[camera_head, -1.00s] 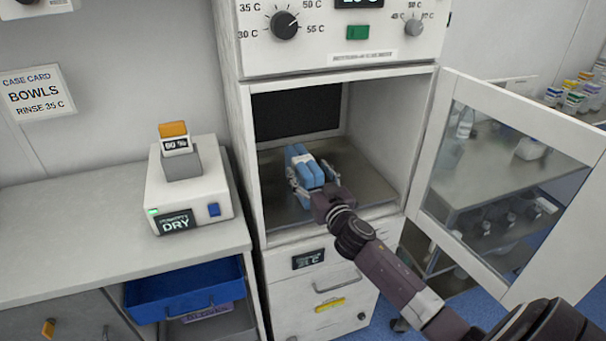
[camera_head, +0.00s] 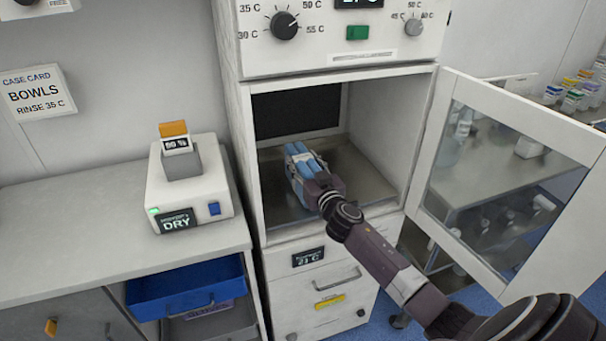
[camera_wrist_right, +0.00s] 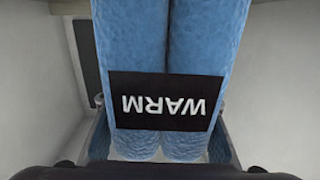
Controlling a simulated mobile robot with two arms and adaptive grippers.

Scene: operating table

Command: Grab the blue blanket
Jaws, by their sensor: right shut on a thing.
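The blue blanket (camera_head: 299,158) is rolled or folded and lies inside the open warming cabinet (camera_head: 383,160), on the cabinet floor. My right gripper (camera_head: 309,178) reaches in from the lower right and is shut on the blanket, with a finger on each side of it. In the right wrist view the blanket (camera_wrist_right: 170,45) fills the middle, as two blue rolls side by side with a black label reading WARM, upside down. The fingers show at both sides of its near end. The head view does not show clearly whether the blanket touches the floor. My left gripper is not in view.
The cabinet's glass door (camera_head: 505,185) stands open to the right, close to my right arm. A white device reading DRY (camera_head: 190,185) sits on the counter (camera_head: 90,225) at the left. An open blue drawer (camera_head: 185,290) is below it.

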